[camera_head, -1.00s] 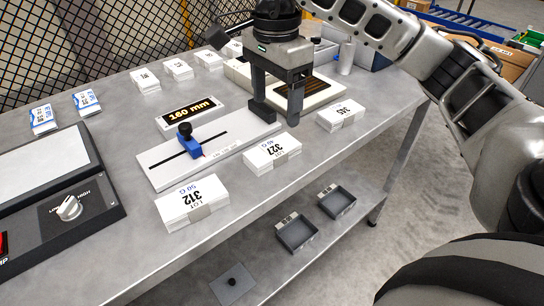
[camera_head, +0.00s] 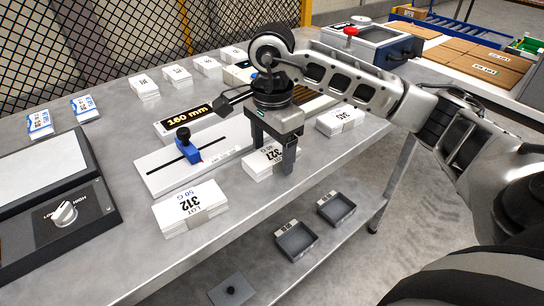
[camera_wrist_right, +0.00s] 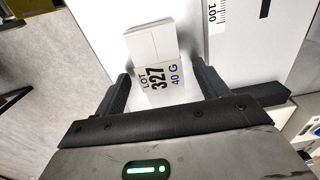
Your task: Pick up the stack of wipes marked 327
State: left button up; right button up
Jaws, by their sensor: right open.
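The white stack of wipes marked 327 (camera_head: 262,160) lies flat on the metal bench near its front edge. In the right wrist view the stack (camera_wrist_right: 150,45) shows its label, LOT 327 40 G, and lies between the two fingers. My right gripper (camera_head: 272,160) is open, pointing down over the stack, with one finger on each side. It also shows in the right wrist view (camera_wrist_right: 163,92). The fingers partly hide the stack in the head view. I cannot tell whether either finger touches it. My left gripper is not in view.
Stack 312 (camera_head: 190,207) lies to the left and stack 345 (camera_head: 341,119) to the right. A white gauge with a blue slider (camera_head: 187,150) lies just behind. Two grey trays (camera_head: 296,240) sit on the lower shelf.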

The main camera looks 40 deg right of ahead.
jog(key=c, duration=1.1)
jog(key=shift+r, duration=0.15)
